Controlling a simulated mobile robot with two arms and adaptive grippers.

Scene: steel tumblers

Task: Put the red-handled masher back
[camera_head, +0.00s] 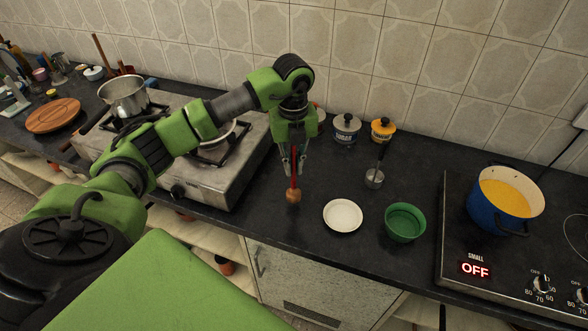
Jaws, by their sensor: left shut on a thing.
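My left gripper (292,171) points down over the counter and is shut on the red handle of the masher (294,187). The masher hangs upright with its round brownish head (293,196) at the bottom. I cannot tell whether the head touches the counter or is just above it. The upper part of the handle is partly hidden between the fingers. My right gripper is not in view.
A white plate (343,215) and green bowl (405,222) stand right of the masher. Behind them is a black-handled utensil (375,178). A blue pot (504,200) stands on the right hob; a gas stove (215,178) is left. Lidded jars (346,128) stand by the wall.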

